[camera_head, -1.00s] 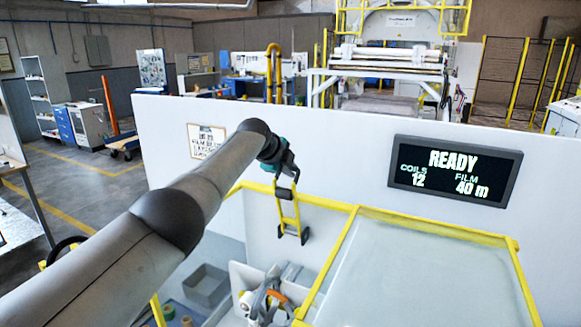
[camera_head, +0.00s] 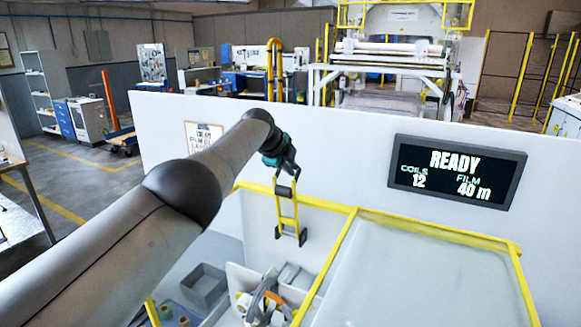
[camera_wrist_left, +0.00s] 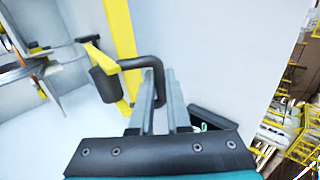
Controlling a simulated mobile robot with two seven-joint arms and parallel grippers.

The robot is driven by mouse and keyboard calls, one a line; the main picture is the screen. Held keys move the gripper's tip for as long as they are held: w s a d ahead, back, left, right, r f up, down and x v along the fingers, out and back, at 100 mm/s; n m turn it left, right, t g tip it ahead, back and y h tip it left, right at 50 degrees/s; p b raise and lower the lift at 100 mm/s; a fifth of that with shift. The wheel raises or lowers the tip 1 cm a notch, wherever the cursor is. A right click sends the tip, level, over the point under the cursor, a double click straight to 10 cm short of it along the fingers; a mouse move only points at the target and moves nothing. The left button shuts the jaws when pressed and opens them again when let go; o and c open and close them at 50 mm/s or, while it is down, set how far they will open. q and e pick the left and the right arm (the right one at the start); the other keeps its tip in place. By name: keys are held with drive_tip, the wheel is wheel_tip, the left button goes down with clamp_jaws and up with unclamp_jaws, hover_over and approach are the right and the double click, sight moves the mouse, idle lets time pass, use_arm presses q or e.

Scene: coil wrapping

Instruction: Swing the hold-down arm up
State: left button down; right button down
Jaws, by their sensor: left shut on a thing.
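The hold-down arm, a narrow yellow frame with black parts at its ends (camera_head: 288,214), hangs steeply in front of the white wall, its lower end down. My left gripper (camera_head: 288,173) is at its upper end. In the left wrist view the yellow bar (camera_wrist_left: 121,38) carries a bent black handle (camera_wrist_left: 146,64) and a black roller-like piece (camera_wrist_left: 104,84). My left gripper's fingers (camera_wrist_left: 158,98) are shut on the black handle; the exact contact is partly hidden. My right gripper is out of view.
A white panel wall (camera_head: 350,135) stands behind, with a display (camera_head: 456,171) reading READY, coils 12, film 40 m. A yellow-edged pale cover (camera_head: 425,275) is at the right. Below are a grey bin (camera_head: 204,285) and an orange-and-white item (camera_head: 262,304).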

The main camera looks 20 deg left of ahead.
use_arm(q)
drive_tip(key=shift+s+f, duration=0.15)
drive_tip(key=shift+f, duration=0.15)
drive_tip(key=c, duration=0.9)
unclamp_jaws()
drive_tip(key=shift+r, duration=0.2)
drive_tip(key=shift+r, duration=0.25)
drive_tip(key=shift+a+r, duration=0.1)
drive_tip(key=shift+r, duration=0.05)
drive_tip(key=b+v, duration=0.2)
drive_tip(key=v, duration=1.2)
drive_tip(key=shift+s, duration=0.3)
drive_tip(key=shift+r, duration=0.1)
